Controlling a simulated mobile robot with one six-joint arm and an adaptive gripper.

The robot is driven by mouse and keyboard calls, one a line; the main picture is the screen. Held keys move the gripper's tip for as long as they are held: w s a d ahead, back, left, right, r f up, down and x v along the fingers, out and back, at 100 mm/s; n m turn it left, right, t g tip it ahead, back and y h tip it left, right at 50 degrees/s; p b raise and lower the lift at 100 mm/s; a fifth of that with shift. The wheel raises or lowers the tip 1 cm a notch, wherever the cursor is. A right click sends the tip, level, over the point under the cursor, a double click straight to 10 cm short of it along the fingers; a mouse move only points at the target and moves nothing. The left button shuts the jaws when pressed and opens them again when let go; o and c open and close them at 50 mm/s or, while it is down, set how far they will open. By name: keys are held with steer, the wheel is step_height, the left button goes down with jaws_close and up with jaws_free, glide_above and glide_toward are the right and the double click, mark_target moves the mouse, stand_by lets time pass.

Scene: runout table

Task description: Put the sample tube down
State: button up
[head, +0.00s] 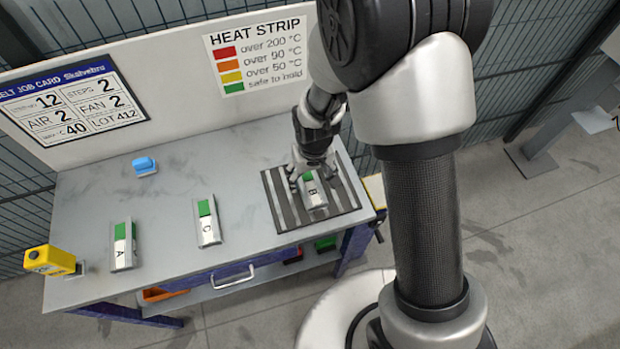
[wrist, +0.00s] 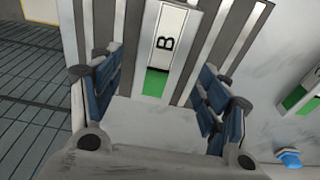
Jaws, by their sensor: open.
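A white piece marked B (head: 316,196) with a green end lies on the striped grey rack or mat (head: 347,197) at the right of the table. It also shows in the wrist view (wrist: 168,50). I see no clearly round tube; this piece looks flat-topped and oblong. My gripper (head: 307,179) is over its green end. In the wrist view my gripper (wrist: 156,82) is open, one blue-padded finger on each side of the piece, with visible gaps. Nothing is held. Whether the piece is seated in a groove cannot be told.
Pieces marked C (head: 208,222) and A (head: 123,246) lie left on the grey table (head: 170,285). A blue object (head: 145,165) lies farther back, a yellow box (head: 50,261) at the left edge. The back panel (head: 175,80) carries the job card and heat strip chart.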

step_height(320, 180, up, 8)
steer(key=s+p, duration=0.1)
steer(key=p, duration=0.1)
step_height(320, 180, up, 15)
steer(key=m+t, duration=0.1)
steer(key=t, duration=0.1)
glide_above(312, 188)
steer(key=s+d, duration=0.5)
steer(key=d, duration=0.2)
steer(key=s+d+r+m, duration=0.1)
steer(key=s+d+r, duration=0.1)
steer(key=s, duration=0.4)
steer(key=s+d+r+m+t, duration=0.1)
steer(key=s+d+r, duration=0.2)
steer(key=s+r, duration=0.2)
steer(key=shift+s+r, duration=0.2)
steer(key=shift+s, duration=0.85)
steer(key=shift+f+b, duration=1.35)
steer(key=shift+b, duration=0.2)
